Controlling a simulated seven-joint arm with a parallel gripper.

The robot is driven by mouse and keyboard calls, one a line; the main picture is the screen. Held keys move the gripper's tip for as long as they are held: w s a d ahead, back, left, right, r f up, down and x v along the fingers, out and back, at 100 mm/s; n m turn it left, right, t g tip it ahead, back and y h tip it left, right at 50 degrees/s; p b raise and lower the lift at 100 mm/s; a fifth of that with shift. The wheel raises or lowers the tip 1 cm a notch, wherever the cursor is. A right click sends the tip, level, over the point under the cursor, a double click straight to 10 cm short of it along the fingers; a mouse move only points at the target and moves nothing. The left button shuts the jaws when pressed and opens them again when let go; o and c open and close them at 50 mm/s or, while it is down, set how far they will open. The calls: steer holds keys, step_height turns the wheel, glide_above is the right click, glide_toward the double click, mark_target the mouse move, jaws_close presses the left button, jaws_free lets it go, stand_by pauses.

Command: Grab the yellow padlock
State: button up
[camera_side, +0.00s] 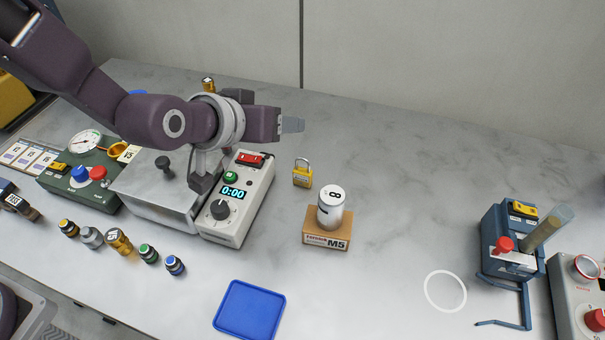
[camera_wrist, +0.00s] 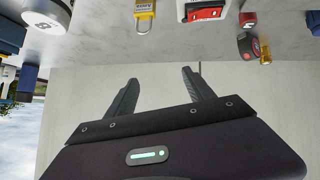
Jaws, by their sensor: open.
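The yellow padlock (camera_side: 302,178) stands upright on the grey marbled worktop, its silver shackle on top, just right of the timer box. It also shows in the wrist view (camera_wrist: 145,10), upside down at the top edge and partly cut off. My gripper (camera_side: 292,125) is raised above the worktop, behind and above the padlock in the side view, pointing right. In the wrist view its two fingers (camera_wrist: 157,85) are spread apart with nothing between them. The gripper is clear of the padlock.
A timer box (camera_side: 238,200) with a red switch stands left of the padlock. A white cylinder marked 8 (camera_side: 331,205) sits on a cardboard M5 box (camera_side: 327,238) in front right. A blue tray (camera_side: 249,309) lies at the front. The worktop behind right is clear.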

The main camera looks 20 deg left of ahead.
mark_target(307, 162)
steer(key=d+f+t, duration=0.1)
steer(key=f, duration=0.3)
steer(key=d+f+t+y, duration=0.1)
steer(key=f, duration=0.2)
steer(key=d+f+m+t, duration=0.1)
steer(key=d+f, duration=0.1)
steer(key=f, duration=0.2)
steer(key=shift+s+f+y, duration=0.3)
steer(key=shift+s, duration=0.1)
steer(key=x, duration=0.7)
steer(key=shift+r, duration=0.1)
jaws_close()
